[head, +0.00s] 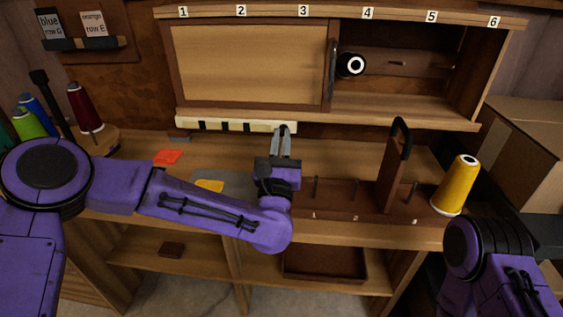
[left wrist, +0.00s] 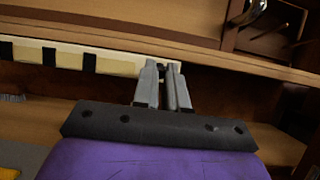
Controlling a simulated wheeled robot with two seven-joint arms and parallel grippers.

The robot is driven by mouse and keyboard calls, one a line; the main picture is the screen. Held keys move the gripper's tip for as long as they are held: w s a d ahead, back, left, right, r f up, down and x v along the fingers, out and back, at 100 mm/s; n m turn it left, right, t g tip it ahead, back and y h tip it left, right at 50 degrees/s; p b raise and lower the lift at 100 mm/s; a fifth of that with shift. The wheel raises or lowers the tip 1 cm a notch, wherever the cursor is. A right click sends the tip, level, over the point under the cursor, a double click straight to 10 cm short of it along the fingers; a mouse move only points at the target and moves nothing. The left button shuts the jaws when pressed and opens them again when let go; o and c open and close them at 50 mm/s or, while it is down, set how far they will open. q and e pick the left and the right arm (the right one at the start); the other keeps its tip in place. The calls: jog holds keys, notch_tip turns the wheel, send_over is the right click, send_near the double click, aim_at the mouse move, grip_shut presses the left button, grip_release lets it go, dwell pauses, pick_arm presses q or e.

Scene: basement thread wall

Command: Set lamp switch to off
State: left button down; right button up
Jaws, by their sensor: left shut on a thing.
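A pale strip with dark marks, which looks like the lamp (head: 213,125), runs along the underside of the wall cabinet. It also shows in the left wrist view (left wrist: 108,64). My left gripper (head: 283,130) is raised to the right end of this strip. In the left wrist view its fingers (left wrist: 168,72) are close together on a small dark piece at the strip's end, probably the lamp switch; the fingers hide most of it. I cannot read the switch's position. My right arm shows at the lower right, but its gripper is out of view.
The cabinet has a sliding door (head: 250,65) on the left and an open right side with a black spool (head: 351,65). An orange piece (head: 168,157) lies on the bench.

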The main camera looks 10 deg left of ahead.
pick_arm(q)
jog(key=shift+f+b, duration=0.3)
jog(key=shift+f, duration=0.05)
jog(key=shift+r, duration=0.2)
pick_arm(e)
jog(key=shift+f, duration=0.9)
pick_arm(q)
jog(key=c, duration=1.2)
grip_release()
jog(key=shift+o, duration=0.2)
jog(key=b+v, duration=0.2)
jog(key=v, duration=0.4)
jog(key=shift+s+f, duration=0.3)
jog(key=shift+f, duration=0.05)
jog(key=shift+s+f, duration=0.1)
jog(key=shift+s, duration=0.2)
pick_arm(e)
jog(key=shift+f, duration=0.95)
